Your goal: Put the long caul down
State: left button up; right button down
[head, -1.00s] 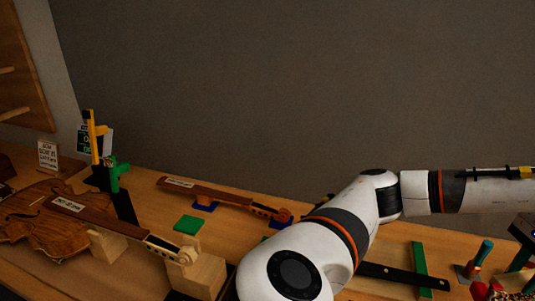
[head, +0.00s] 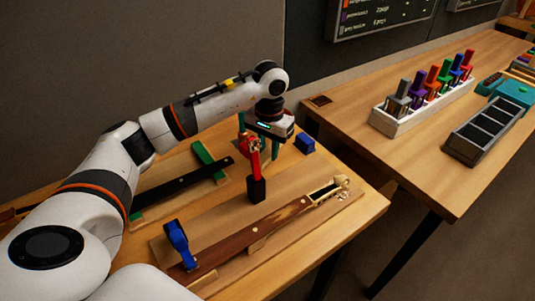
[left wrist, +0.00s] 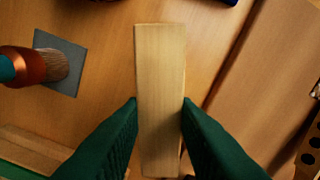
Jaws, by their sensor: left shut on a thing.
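The long caul (left wrist: 160,90) is a pale wooden bar in the left wrist view, held lengthwise between the two dark green fingers of my left gripper (left wrist: 160,112). My left gripper (head: 259,138) also shows in the head view, pointing down above the near bench, close behind the red clamp (head: 254,158). I cannot make out the caul in the head view. In the wrist view, bench wood lies below the caul; its height above the surface is hard to tell. My right gripper is out of view.
A violin neck (head: 246,239) and a blue clamp (head: 178,244) are at the bench front. A black fingerboard (head: 182,186) lies behind. A blue block (head: 304,143) sits near the right edge. Another table (head: 440,185) holds a clamp rack (head: 415,115).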

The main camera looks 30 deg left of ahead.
aim_at(269, 151)
pick_arm(q)
notch_tip(269, 151, down, 3)
jog(key=shift+r, duration=0.1)
jog(key=o, duration=1)
jog(key=shift+r, duration=0.45)
notch_tip(269, 151, up, 10)
jog(key=shift+w+r+b, duration=0.1)
jog(key=shift+r+b, duration=0.15)
jog(key=shift+b, duration=0.3)
jog(key=shift+r, duration=0.4)
